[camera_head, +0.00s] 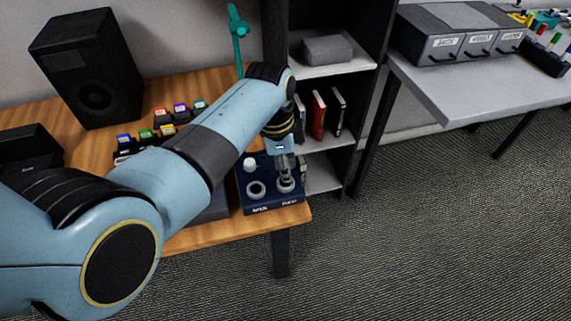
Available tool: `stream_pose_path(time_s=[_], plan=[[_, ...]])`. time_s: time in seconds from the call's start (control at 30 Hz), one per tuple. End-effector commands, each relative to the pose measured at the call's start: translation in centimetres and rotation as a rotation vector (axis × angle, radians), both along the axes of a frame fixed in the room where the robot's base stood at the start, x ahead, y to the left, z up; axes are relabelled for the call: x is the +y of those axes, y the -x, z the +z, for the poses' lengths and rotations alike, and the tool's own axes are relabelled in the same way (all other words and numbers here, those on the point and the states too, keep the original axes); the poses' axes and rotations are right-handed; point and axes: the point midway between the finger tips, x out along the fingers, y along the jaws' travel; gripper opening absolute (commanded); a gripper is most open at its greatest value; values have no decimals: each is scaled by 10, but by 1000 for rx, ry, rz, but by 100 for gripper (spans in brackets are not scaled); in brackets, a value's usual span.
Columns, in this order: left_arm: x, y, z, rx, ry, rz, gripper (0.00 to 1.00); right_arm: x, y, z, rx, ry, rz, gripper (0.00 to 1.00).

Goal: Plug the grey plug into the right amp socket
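A dark blue box (262,209) with two round sockets, which looks like the amp, sits at the right front corner of the wooden desk. Its left socket ring (256,190) is uncovered. Its right socket ring (286,186) is partly covered by my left gripper (285,172), which points down over it. A narrow grey shape shows at the fingertips, over the right ring. It is too small to tell plug from fingers, or whether the fingers are closed. I cannot make out the grey plug for certain. My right gripper is out of view.
On the wooden desk (190,241) stand a black speaker (88,70), several coloured blocks (165,130) and a teal stand (237,30). A dark shelf (325,165) with books is behind the box. A grey table (450,95) with labelled boxes is at the right.

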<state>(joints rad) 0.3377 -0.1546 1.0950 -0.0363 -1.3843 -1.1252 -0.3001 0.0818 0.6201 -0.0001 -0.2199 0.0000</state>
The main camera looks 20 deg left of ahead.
Motion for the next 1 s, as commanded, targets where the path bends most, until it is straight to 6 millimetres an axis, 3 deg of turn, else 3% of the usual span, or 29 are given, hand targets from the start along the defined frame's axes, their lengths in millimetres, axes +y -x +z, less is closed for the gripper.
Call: stream_pose_path(time_s=[1.0], plan=[[0,0,-6,-1,0,0,0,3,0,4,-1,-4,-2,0]])
